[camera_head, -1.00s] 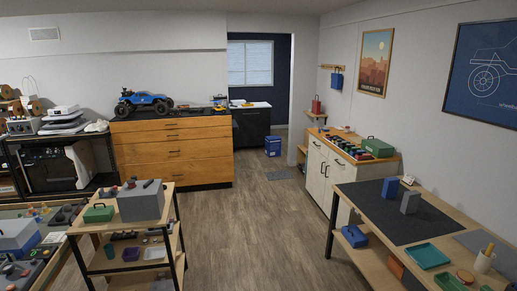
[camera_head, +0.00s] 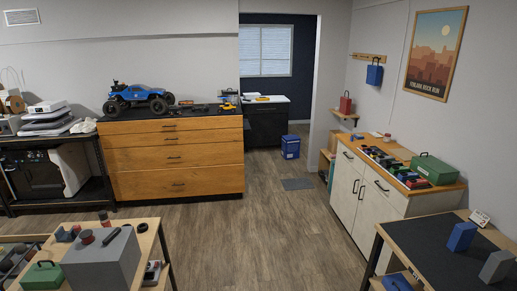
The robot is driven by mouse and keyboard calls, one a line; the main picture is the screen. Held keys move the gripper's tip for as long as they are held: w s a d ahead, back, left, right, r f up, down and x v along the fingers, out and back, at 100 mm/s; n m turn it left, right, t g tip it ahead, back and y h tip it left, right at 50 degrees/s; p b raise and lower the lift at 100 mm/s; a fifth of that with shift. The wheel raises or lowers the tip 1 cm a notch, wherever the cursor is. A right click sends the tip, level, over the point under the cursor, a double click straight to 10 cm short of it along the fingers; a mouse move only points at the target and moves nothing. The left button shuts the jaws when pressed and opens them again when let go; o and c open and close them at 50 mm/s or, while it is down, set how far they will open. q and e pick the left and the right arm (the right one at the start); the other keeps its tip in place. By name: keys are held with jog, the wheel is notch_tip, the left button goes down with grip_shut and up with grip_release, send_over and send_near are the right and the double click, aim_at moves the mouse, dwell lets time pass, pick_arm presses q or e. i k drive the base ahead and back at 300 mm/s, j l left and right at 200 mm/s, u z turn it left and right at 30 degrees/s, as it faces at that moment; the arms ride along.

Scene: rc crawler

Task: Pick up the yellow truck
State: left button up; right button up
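I cannot make out a yellow truck for certain. A blue truck (camera_head: 137,97) with big black wheels stands on top of the wooden drawer cabinet (camera_head: 175,158) at the back left. A small yellow-orange item (camera_head: 229,92) sits at the right end of that cabinet top, too small to identify. Another small yellow item (camera_head: 262,98) lies on the white counter in the back doorway, also too small to tell. Neither of my grippers is in view.
A shelf cart with a grey box (camera_head: 100,262) and a green case (camera_head: 43,275) is at the front left. A workbench (camera_head: 425,245) is at the front right, beyond it a white cabinet (camera_head: 362,190).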

aim_at(225, 108)
jog(key=i+l, duration=0.1)
jog(key=i, duration=2.1)
jog(key=i+j, duration=0.15)
jog(key=i, duration=0.6)
jog(key=i+j+u, duration=0.1)
jog(key=i, duration=0.6)
jog(key=i+j, duration=0.2)
jog(key=i, duration=0.55)
jog(key=j+u, duration=0.05)
